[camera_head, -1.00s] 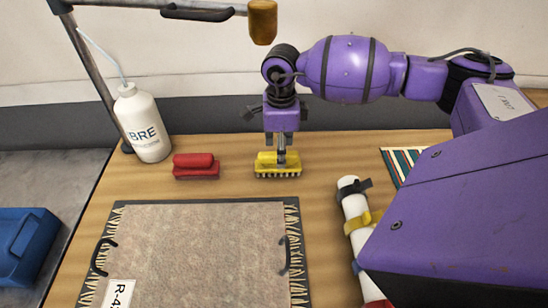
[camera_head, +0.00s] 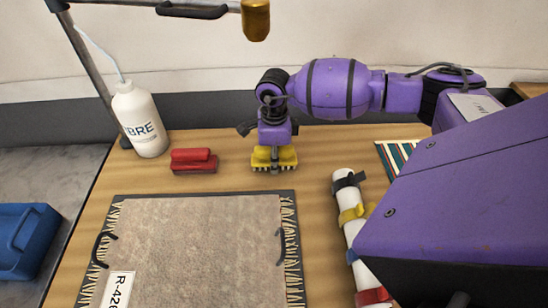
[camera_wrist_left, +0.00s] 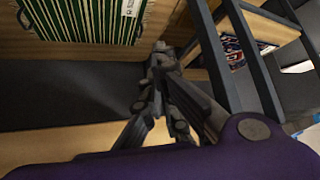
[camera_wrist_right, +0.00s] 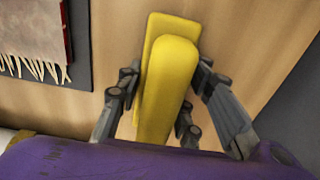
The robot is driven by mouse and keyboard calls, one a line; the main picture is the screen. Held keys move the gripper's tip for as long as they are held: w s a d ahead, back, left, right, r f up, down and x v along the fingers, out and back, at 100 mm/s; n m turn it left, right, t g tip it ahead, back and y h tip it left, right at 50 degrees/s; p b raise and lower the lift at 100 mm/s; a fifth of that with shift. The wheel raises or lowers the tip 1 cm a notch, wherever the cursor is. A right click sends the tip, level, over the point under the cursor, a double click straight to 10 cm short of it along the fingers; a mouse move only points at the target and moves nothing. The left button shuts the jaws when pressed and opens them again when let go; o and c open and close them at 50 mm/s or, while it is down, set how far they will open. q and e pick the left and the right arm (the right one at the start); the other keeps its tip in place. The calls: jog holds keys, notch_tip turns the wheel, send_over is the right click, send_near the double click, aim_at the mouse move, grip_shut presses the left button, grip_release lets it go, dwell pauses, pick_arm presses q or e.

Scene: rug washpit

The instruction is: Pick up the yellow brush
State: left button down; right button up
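The yellow brush (camera_head: 287,158) stands bristles down on the wooden table, behind the rug and right of a red brush (camera_head: 193,160). My right gripper (camera_head: 272,150) points down over it. In the right wrist view the yellow handle (camera_wrist_right: 168,85) lies between the fingers of my right gripper (camera_wrist_right: 170,75), one on each side. They look open, with no clear grip on it. My left gripper (camera_wrist_left: 160,60) shows only in the left wrist view. Its fingers are together and hold nothing.
A grey rug (camera_head: 200,245) with dark borders lies in front of the brushes. A white bottle (camera_head: 139,122) stands at the back left, near a metal pole. A white roll with coloured straps (camera_head: 347,205) lies to the right, beside my right arm.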

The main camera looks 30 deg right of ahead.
jog(key=c, duration=0.5)
jog(key=shift+r, duration=0.6)
notch_tip(320, 180, up, 2)
jog(key=shift+s+a+r, duration=0.1)
jog(key=shift+s+r, duration=0.05)
jog(key=shift+r, duration=0.1)
jog(key=s+a+r, duration=0.7)
jog(key=s+r, duration=0.2)
jog(key=s, duration=0.2)
jog(key=shift+s+r+b, duration=0.15)
jog(key=shift+s+b, duration=0.2)
